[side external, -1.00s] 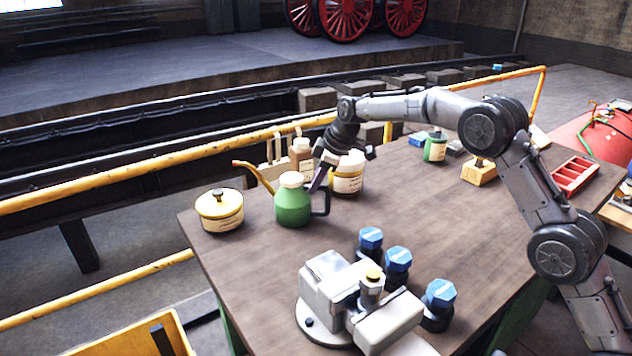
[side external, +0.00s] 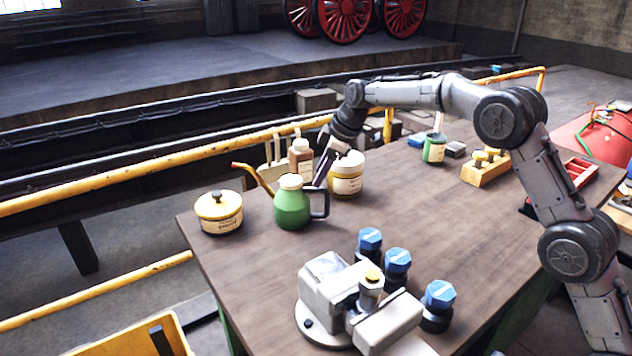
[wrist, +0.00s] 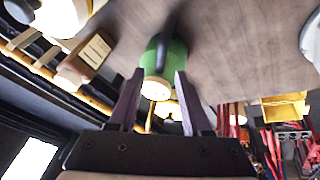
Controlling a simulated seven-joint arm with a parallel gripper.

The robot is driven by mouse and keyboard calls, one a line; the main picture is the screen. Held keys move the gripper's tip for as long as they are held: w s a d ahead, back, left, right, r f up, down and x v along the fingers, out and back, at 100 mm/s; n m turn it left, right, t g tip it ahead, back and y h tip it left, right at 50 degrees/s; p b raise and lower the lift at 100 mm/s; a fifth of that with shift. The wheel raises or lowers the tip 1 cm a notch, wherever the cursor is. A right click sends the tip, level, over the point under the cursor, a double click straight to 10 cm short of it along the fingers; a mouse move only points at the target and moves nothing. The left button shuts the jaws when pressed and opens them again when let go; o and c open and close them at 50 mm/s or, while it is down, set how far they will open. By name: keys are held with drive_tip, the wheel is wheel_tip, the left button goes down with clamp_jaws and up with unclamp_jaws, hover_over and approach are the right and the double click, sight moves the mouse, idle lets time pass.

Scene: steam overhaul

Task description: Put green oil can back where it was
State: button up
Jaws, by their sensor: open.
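The green oil can (side external: 292,208) stands upright on the wooden bench, with its cream lid, its orange-tipped spout to the left and its dark handle to the right. My gripper (side external: 323,168) is open and empty, just above and behind the can's handle. In the wrist view the green can (wrist: 172,56) shows beyond and between the spread fingers of my gripper (wrist: 157,76), apart from them.
A yellow lidded pot (side external: 219,212) stands left of the can. A cream-lidded jar (side external: 346,178) and a brown bottle (side external: 301,158) stand close behind it. Blue-capped parts (side external: 398,262) and a grey machine (side external: 352,300) are in front. The bench middle (side external: 400,205) is clear.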

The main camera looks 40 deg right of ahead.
drive_tip(key=s+d+r+m, duration=0.2)
drive_tip(key=s+r+m, duration=0.1)
drive_tip(key=s+r, duration=1.05)
drive_tip(key=s+f+m, duration=0.2)
drive_tip(key=s+f, duration=0.1)
drive_tip(key=s, duration=0.8)
drive_tip(key=s+d+f+m+h, duration=0.1)
drive_tip(key=s+f+m, duration=0.1)
drive_tip(key=s, duration=0.9)
drive_tip(key=s+f+m+t, duration=0.1)
drive_tip(key=s+f+m, duration=0.1)
drive_tip(key=s, duration=0.9)
drive_tip(key=shift+s+d+f+m+h, duration=0.4)
drive_tip(key=shift+f, duration=0.4)
